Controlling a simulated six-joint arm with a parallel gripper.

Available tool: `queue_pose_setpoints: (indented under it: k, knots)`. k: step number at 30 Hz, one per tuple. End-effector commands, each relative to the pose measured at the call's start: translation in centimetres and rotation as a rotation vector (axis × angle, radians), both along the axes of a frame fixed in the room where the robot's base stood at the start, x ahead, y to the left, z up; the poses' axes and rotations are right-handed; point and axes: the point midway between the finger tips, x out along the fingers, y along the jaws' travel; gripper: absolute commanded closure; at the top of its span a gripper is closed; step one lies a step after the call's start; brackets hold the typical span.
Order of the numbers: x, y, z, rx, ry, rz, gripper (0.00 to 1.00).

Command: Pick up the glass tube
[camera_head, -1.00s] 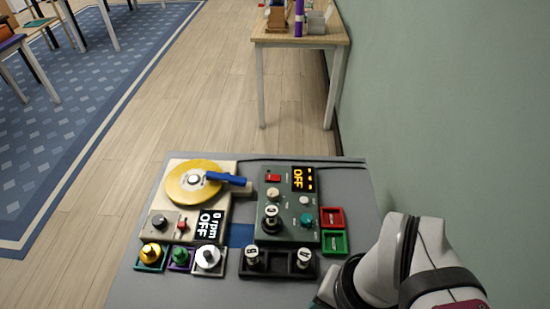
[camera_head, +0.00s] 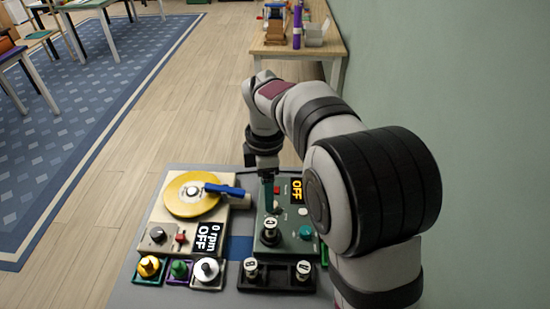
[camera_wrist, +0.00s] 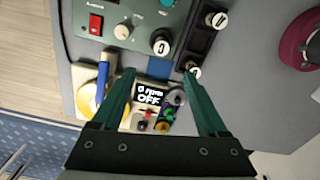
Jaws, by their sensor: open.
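Several small tubes with white, lettered caps are in view; their glass bodies are mostly hidden. One capped tube (camera_head: 271,229) stands in the dark green device (camera_head: 270,244). Two more, a left tube (camera_head: 251,267) and a right tube (camera_head: 303,269), stand in a black rack (camera_head: 277,276) in front of it. My gripper (camera_head: 269,208) points down above the green device, just behind its tube. In the wrist view its green fingers are spread, with nothing between them (camera_wrist: 160,82); the device's tube (camera_wrist: 161,42) shows beyond the gap.
A beige device (camera_head: 178,220) with a yellow disc (camera_head: 192,194) and blue lever (camera_head: 225,189) stands left, its display reading 0 rpm OFF. Small trays with gold, green and silver knobs (camera_head: 207,270) lie before it. My arm covers the bench's right side. A wall (camera_head: 450,100) stands right.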

Motion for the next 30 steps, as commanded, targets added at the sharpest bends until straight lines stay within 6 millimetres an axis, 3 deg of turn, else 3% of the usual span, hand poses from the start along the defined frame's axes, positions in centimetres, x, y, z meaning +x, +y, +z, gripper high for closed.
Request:
queue_pose_setpoints:
  k: [9, 14, 21, 29, 30]
  knots:
    - [0.0, -0.1, -8.3, -0.002, 0.005, 0.012, 0.24]
    - [0.0, -0.1, -10.4, 0.0, 0.001, 0.01, 0.24]
    - [-0.2, -0.6, -14.9, -0.002, 0.003, 0.009, 0.24]
    - [-0.1, -0.6, -15.4, -0.001, -0.001, 0.008, 0.24]
    - [-0.1, -0.6, -15.4, -0.001, -0.001, 0.008, 0.29]
